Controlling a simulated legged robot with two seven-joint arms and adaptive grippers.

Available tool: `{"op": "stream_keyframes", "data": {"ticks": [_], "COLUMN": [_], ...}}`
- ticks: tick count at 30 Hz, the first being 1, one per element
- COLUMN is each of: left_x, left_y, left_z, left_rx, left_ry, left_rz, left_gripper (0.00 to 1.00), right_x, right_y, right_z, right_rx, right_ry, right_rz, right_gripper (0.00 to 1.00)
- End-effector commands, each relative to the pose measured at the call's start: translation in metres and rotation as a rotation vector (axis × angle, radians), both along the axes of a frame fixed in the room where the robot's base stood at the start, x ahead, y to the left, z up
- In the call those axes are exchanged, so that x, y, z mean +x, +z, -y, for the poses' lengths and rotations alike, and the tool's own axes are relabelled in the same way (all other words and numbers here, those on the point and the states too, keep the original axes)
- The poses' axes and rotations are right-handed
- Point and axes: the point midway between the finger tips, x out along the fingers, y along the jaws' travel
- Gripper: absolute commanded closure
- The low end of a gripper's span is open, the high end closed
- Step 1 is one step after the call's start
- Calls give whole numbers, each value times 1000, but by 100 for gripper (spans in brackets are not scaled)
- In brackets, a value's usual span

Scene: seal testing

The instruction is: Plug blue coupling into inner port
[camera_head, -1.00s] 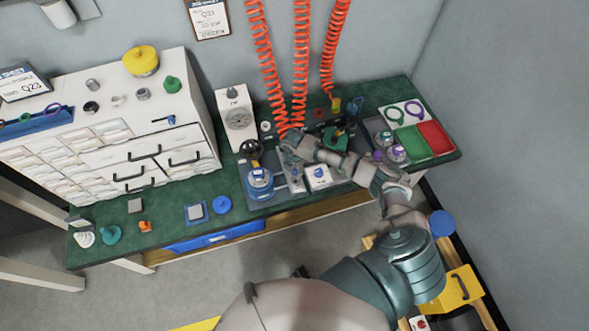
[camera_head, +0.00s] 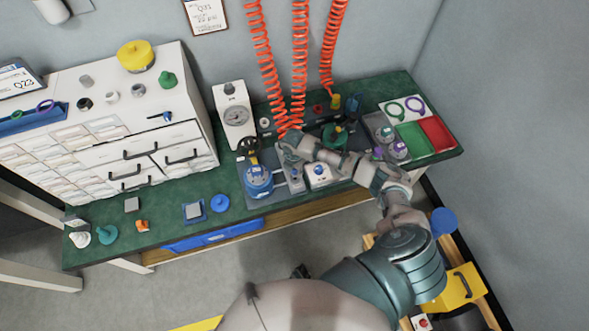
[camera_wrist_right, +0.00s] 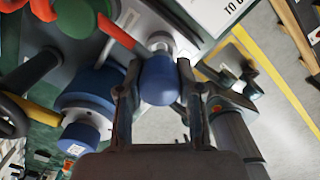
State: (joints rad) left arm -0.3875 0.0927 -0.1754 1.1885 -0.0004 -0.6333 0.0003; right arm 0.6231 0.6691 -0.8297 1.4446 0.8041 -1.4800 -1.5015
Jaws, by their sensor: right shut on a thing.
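My right gripper (camera_head: 290,143) reaches over the back of the green bench, at the lower ends of the red coiled hoses. In the right wrist view the gripper (camera_wrist_right: 158,88) is shut on the blue coupling (camera_wrist_right: 160,80), with one finger on each side. A pale metal end (camera_wrist_right: 160,42) shows beyond the coupling, at the top of the picture. In the head view the coupling is hidden by the gripper, and I cannot tell the inner port apart or whether the coupling touches it. My left gripper is not in view.
A blue canister (camera_head: 257,182) with a black handwheel (camera_head: 248,146) stands left of the gripper. A white box with a blue knob (camera_head: 319,175) stands close on its right. Red coiled hoses (camera_head: 299,60) hang behind.

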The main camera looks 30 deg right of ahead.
Motion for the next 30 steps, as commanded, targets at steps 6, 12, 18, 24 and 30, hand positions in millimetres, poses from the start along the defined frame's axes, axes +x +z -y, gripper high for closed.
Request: {"op": "stream_keyframes", "data": {"ticks": [6, 12, 18, 24, 30], "left_x": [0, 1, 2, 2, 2], "left_y": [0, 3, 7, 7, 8], "left_z": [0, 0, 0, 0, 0], "left_rx": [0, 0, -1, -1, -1], "left_ry": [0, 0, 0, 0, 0], "left_rz": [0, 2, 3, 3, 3], "left_gripper": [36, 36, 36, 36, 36], "right_x": [0, 0, 0, 0, 0], "right_y": [0, 1, 1, 0, 0], "right_z": [0, 0, 0, 0, 0], "right_rx": [0, 0, 0, 0, 0], "right_ry": [0, 0, 0, 0, 0], "right_rz": [0, 0, 0, 0, 0], "right_gripper": [100, 100, 100, 100, 100]}}
